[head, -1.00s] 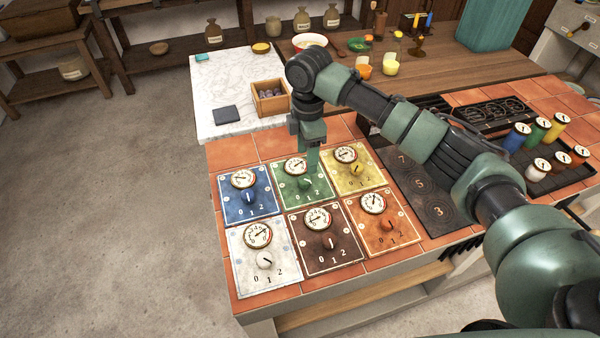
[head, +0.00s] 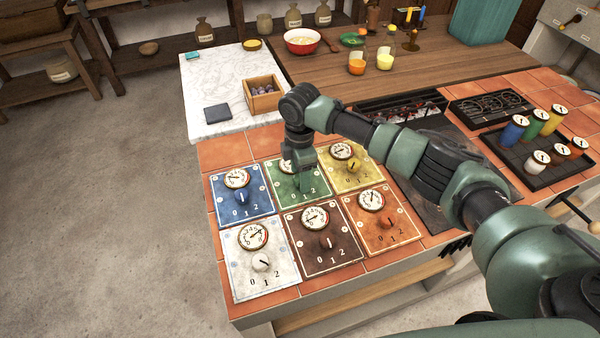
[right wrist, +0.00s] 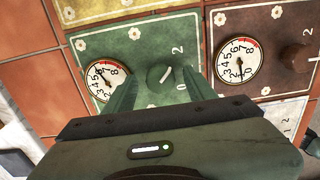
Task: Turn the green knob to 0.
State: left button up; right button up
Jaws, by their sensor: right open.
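The green panel (head: 322,189) is in the middle of the back row, with a round dial above its knob. My right gripper (head: 306,188) points down over it and hides the knob in the head view. In the right wrist view the green knob (right wrist: 162,77) lies between the two open fingertips of my right gripper (right wrist: 160,80), with a slim gap visible on the left. The knob's white mark slants up and right, towards the 2. The 0 shows at the lower right; the 1 is hidden by a finger. My left gripper is out of view.
Blue (head: 262,203), yellow (head: 370,178), white (head: 248,283), brown (head: 350,245) and orange (head: 403,230) panels with knobs surround the green one. A small wooden box (head: 264,102) stands behind. A dark tray (head: 540,175) with coloured cylinders is at right.

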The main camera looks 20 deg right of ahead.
jog(key=shift+s, duration=0.1)
grip_shut()
jog(key=shift+r+m+p, duration=0.25)
jog(key=shift+m+p, duration=0.55)
jog(key=shift+p, duration=0.35)
jog(key=m+p, duration=0.3)
jog(key=shift+p, duration=0.4)
jog(key=m+p, duration=0.3)
jog(key=m, duration=0.1)
jog(key=m+p, duration=0.3)
jog(key=m, duration=0.1)
jog(key=shift+a+m, duration=0.1)
jog(key=shift+m, duration=0.2)
jog(key=shift+f+m+p, duration=0.2)
jog(key=shift+m+p, duration=0.8)
jog(key=shift+m, duration=1.3)
